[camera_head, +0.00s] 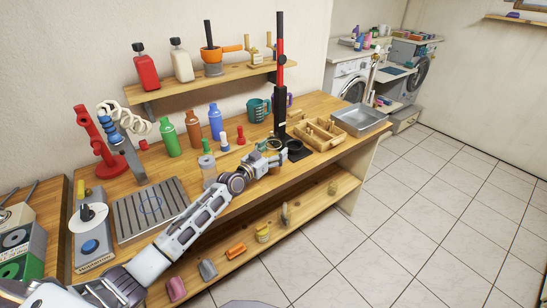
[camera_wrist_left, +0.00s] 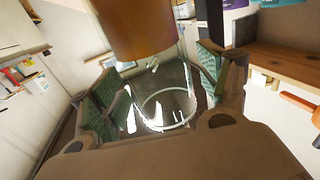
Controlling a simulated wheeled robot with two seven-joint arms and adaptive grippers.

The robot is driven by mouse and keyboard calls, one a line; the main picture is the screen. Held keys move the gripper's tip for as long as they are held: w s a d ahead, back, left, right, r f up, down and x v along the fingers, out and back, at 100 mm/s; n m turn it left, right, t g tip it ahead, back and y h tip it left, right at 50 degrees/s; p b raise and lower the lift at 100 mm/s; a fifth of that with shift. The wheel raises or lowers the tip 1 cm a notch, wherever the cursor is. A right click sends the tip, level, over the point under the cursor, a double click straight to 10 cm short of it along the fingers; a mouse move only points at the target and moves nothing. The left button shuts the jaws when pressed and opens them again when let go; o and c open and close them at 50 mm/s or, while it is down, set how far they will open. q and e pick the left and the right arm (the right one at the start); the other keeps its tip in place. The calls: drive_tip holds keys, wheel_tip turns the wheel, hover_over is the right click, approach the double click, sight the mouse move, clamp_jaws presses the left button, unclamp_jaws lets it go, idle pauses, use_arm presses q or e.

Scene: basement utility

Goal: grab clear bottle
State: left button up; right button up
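My left gripper (camera_head: 272,147) reaches over the workbench, beside the base of the black and red stand. In the left wrist view its green-padded fingers (camera_wrist_left: 158,88) are apart, on either side of a clear glass body (camera_wrist_left: 165,105) with a round rim. I cannot tell whether the pads touch the glass. A brown-orange cylinder (camera_wrist_left: 135,25) fills the top of that view, above the glass; whether it is joined to the glass is unclear. Another clear container (camera_head: 208,172) stands on the bench to the left of the gripper, partly behind my arm. My right gripper is not in view.
Green (camera_head: 169,137), brown (camera_head: 193,132) and blue (camera_head: 215,123) bottles stand behind my arm. The black and red stand (camera_head: 281,85) rises close to my gripper. A wooden divided box (camera_head: 320,134) and a metal tray (camera_head: 358,120) are to the right.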

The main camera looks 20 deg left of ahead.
use_arm(q)
drive_tip(key=c, duration=1.2)
drive_tip(key=shift+r+p, duration=0.45)
drive_tip(key=shift+r, duration=4.65)
